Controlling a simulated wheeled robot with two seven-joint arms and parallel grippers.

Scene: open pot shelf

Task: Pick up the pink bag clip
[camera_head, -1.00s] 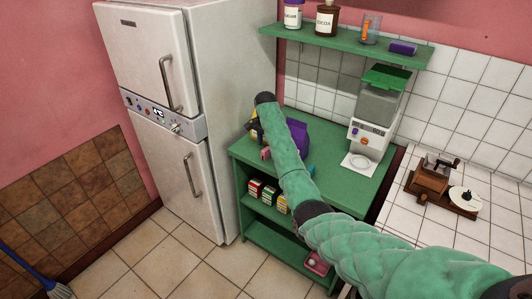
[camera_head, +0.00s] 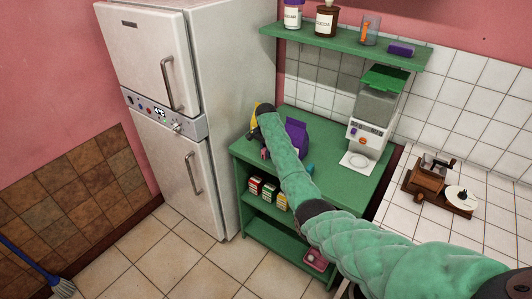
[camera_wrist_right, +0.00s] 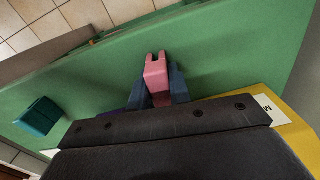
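The pink bag clip (camera_wrist_right: 156,78) is in the middle of the right wrist view, its two-pronged end pointing up in the picture. The blue-grey fingers of my right gripper (camera_wrist_right: 159,87) lie against both its sides, with no clear gap, and its pronged end sticks out past them. In the head view the pink clip (camera_head: 265,153) shows as a small spot near the green counter's left front edge. There my right gripper (camera_head: 255,135) is mostly hidden behind my wrist. My left gripper is not in view.
A purple bag (camera_head: 297,136) stands right of my wrist on the green counter (camera_head: 330,170). A yellow package (camera_wrist_right: 295,115) is close to my gripper, and a teal block (camera_wrist_right: 40,117) lies farther off. A white dispenser (camera_head: 370,125) stands at the back right. The fridge (camera_head: 200,110) is left.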

